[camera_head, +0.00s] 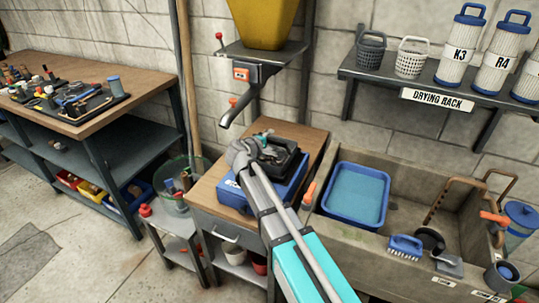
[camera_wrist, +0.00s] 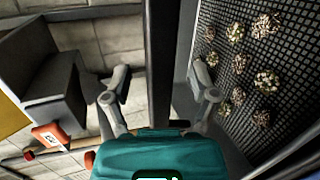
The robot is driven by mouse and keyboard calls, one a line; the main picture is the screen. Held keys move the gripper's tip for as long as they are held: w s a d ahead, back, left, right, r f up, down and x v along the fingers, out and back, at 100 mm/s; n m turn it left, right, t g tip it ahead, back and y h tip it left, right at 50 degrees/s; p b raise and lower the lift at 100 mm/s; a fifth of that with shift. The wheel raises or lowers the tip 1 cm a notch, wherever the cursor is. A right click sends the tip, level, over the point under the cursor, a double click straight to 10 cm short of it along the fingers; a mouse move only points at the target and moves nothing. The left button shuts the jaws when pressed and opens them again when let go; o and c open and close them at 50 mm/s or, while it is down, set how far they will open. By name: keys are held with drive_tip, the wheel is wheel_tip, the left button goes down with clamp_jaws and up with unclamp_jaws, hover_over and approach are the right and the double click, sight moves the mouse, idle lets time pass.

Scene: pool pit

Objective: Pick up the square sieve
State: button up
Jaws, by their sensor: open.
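The square sieve fills the right of the wrist view with its dark mesh (camera_wrist: 235,85), which holds several speckled round clumps. A dark straight bar, which looks like its rim (camera_wrist: 159,60), runs between my fingers. My gripper (camera_wrist: 158,88) is open, with one finger on each side of this bar. I see a gap on the left side; contact on the right is unclear. In the head view the dark sieve (camera_head: 290,163) sits on a blue container (camera_head: 286,196) on the wooden-topped stand. My gripper (camera_head: 264,142) is over it there, and my arm hides part of both.
A yellow hopper (camera_head: 262,22) with a spout (camera_head: 237,108) hangs behind the stand. To the right is a stone sink (camera_head: 335,232) with a blue water tray (camera_head: 352,196). The drying rack (camera_head: 390,82) holds baskets and filters. A cluttered workbench (camera_head: 120,105) stands left.

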idle(0.3)
clamp_jaws()
drive_tip(key=shift+r, duration=0.2)
idle(0.4)
wheel_tip(320, 180, up, 2)
drive_tip(key=p, duration=0.2)
drive_tip(key=shift+r+p, duration=0.1)
drive_tip(key=shift+p, duration=0.2)
drive_tip(key=s+d+r+p, duration=0.4)
drive_tip(key=s+r+p, duration=0.6)
drive_tip(key=s, duration=0.3)
drive_tip(key=shift+s+r, duration=0.2)
drive_tip(key=shift+s, duration=0.05)
idle(0.4)
idle(0.5)
